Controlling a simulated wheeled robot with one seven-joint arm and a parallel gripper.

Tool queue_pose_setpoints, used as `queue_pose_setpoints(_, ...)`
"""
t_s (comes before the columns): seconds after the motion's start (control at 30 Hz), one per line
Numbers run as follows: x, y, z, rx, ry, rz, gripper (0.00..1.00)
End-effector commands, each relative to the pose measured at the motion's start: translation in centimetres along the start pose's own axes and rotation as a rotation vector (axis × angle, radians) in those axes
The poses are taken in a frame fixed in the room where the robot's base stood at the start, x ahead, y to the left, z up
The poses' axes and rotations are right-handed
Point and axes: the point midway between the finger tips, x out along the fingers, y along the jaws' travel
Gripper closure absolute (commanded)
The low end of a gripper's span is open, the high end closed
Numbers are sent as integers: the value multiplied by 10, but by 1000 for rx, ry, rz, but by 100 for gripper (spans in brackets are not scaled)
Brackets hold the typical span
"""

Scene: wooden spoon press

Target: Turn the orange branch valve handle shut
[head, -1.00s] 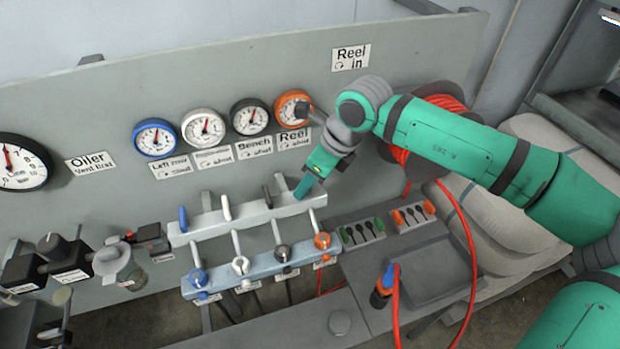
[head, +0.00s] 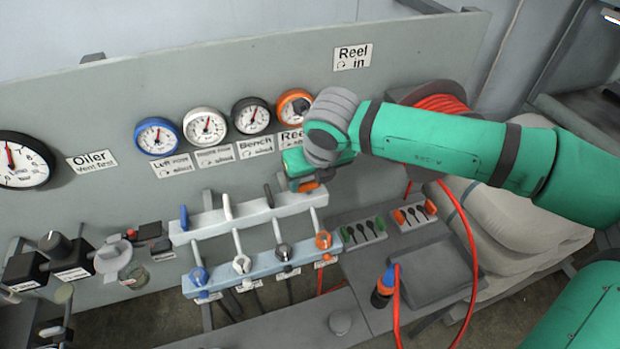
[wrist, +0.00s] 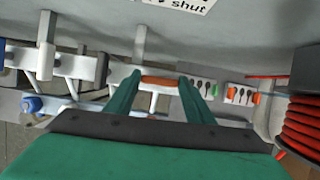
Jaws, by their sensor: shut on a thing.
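The orange branch valve handle (wrist: 160,81) lies crosswise between the two green fingers of my gripper (wrist: 159,79) in the wrist view, and the fingers are shut on it. In the head view a bit of the orange handle (head: 308,187) shows just below my gripper (head: 300,176), at the right end of the pale upper manifold bar (head: 245,212). My wrist and the gripper body hide the rest of the handle and the grip there.
Blue (head: 184,217), white (head: 227,207) and black (head: 268,196) handles stand along the same bar to the left. The orange-rimmed gauge (head: 292,104) is partly behind my wrist. A red hose reel (head: 440,104) is behind my arm.

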Motion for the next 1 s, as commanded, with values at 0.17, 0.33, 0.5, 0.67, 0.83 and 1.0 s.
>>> queue_pose_setpoints(0.17,0,0,0,37,-2,-16,74)
queue_pose_setpoints(0.33,0,0,1,49,-2,-20,74)
queue_pose_setpoints(0.5,0,0,1,51,-2,-20,74)
queue_pose_setpoints(0.67,0,0,1,50,-2,-20,44)
queue_pose_setpoints(0.83,0,0,1,49,-2,-20,33)
queue_pose_setpoints(1.0,0,0,0,49,-1,-19,33)
